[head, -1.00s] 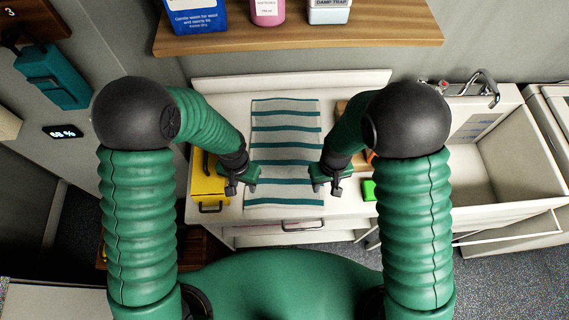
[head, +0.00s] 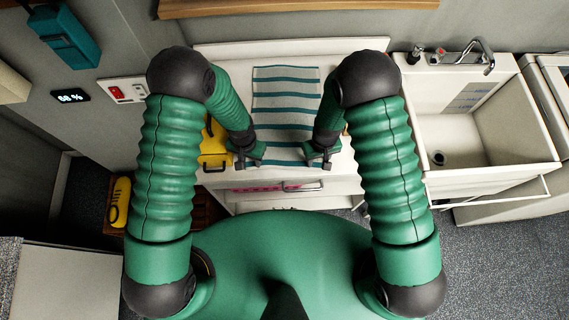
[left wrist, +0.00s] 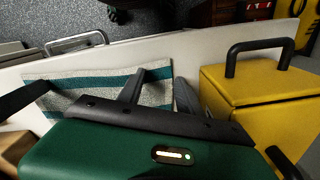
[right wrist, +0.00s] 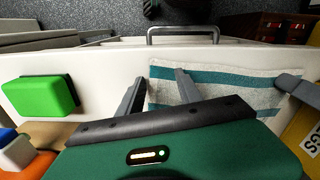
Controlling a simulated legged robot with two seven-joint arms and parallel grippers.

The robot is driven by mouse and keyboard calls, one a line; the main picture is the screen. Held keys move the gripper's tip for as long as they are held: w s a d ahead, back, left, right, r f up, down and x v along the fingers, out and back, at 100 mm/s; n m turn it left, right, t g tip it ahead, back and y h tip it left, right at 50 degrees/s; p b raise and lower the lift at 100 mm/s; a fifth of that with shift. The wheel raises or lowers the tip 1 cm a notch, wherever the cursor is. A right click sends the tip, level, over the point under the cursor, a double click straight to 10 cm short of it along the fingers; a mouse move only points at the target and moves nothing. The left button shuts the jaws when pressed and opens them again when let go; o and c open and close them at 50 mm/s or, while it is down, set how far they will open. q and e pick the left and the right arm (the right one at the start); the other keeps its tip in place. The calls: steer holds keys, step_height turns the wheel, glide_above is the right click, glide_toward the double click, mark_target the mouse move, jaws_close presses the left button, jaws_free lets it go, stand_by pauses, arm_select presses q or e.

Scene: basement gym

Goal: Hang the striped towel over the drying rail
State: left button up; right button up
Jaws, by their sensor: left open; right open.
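The striped towel (head: 285,108), pale grey with teal stripes, lies flat on the white counter. Its near end shows in the left wrist view (left wrist: 65,92) and the right wrist view (right wrist: 235,88). My left gripper (head: 248,158) is open at the near left corner, one finger over the cloth and one by its side edge. My right gripper (head: 321,158) is open at the near right corner, fingers either side of that edge. Neither visibly holds cloth. A white rail (head: 500,201), probably the drying rail, runs bare along the sink front.
A yellow box (left wrist: 250,95) with a black handle stands close beside my left gripper. A green block (right wrist: 40,93) lies beside my right gripper. The sink (head: 478,158) is at the right. A drawer handle (head: 300,188) projects below the counter.

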arm_select(q)
steer(key=shift+a+f, duration=0.1)
steer(key=shift+f, duration=0.25)
arm_select(e)
steer(key=shift+a+f, duration=0.1)
steer(key=shift+f, duration=0.2)
arm_select(q)
steer(key=shift+w, duration=0.15)
steer(key=shift+c, duration=1.2)
arm_select(e)
steer(key=shift+w, duration=0.2)
steer(key=shift+c, duration=1.3)
arm_select(q)
steer(key=c, duration=0.4)
arm_select(e)
steer(key=shift+d, duration=0.2)
steer(key=c, duration=0.4)
arm_select(q)
jaws_close()
arm_select(e)
jaws_close()
arm_select(q)
steer(key=shift+a, duration=0.1)
arm_select(e)
steer(key=shift+s, duration=0.1)
steer(key=shift+d, duration=0.1)
